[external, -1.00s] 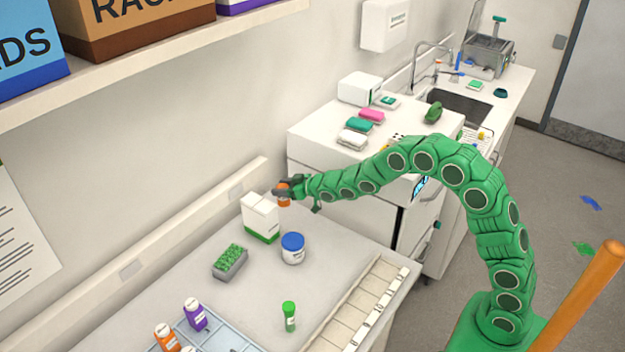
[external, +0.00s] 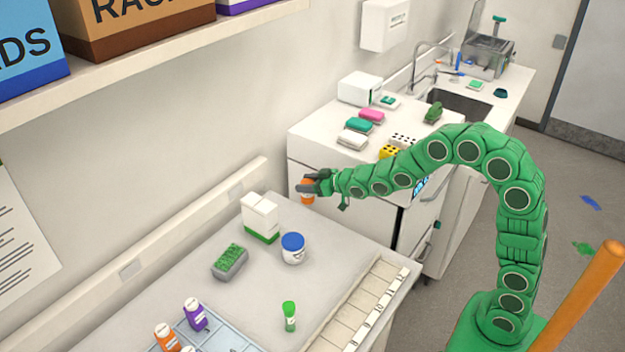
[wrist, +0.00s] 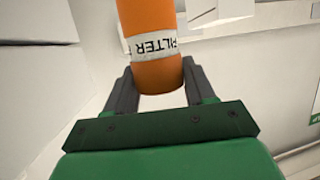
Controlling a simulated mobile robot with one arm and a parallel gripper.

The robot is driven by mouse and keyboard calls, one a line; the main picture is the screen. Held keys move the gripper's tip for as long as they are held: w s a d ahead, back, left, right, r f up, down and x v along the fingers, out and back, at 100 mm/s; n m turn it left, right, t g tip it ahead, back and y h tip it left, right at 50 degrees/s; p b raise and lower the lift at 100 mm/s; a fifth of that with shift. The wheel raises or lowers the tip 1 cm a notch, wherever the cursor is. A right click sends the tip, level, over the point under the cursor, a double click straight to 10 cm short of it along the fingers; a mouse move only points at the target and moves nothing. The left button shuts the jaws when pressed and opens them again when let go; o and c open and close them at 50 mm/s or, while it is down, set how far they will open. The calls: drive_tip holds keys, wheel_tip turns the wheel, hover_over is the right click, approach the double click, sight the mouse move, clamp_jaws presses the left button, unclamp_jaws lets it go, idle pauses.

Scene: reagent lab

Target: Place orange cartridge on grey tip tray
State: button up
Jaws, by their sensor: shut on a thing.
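The orange cartridge (external: 307,198) is held in my gripper (external: 312,186), above the back right part of the bench. In the wrist view the cartridge (wrist: 152,25) has a white band reading "FILTER" and sits between the two dark fingers of my gripper (wrist: 158,80), which is shut on it. The grey tip tray (external: 231,267) holds green tips and stands on the bench, left of and nearer than my gripper. The tray does not show in the wrist view.
A white and green carton (external: 260,217) and a blue-lidded jar (external: 293,248) stand between the tray and my gripper. A green-capped tube (external: 290,316) stands nearer. A shelf overhangs at upper left.

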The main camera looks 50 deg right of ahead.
drive_tip(key=shift+s+r, duration=0.1)
drive_tip(key=shift+s, duration=0.3)
